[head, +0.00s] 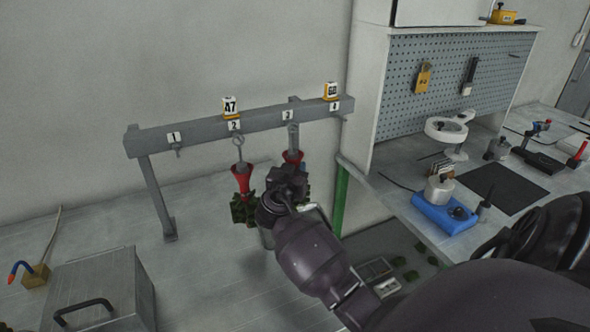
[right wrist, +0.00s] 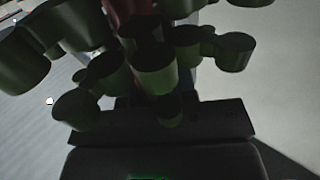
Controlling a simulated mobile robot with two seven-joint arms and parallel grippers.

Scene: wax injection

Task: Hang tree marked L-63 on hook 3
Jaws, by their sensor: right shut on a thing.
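A grey rack bar (head: 215,126) carries hooks labelled 1 to 4. My right gripper (head: 286,183) is at the rack below hook 3 (head: 290,127), shut on a wax tree. The red top of this tree (head: 293,156) shows just under hook 3; whether its loop is on the hook cannot be told. In the right wrist view its green cups (right wrist: 156,70) crowd around a dark red stem. My wrist hides most of it in the head view, and no L-63 mark is readable. Another red and green tree (head: 241,182) hangs from hook 2. My left gripper is not in view.
A similar block (head: 331,91) stands above hook 4. Hooks 1 and 4 look empty. A grey box (head: 100,285) is at front left. A workbench (head: 400,190) stands right.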

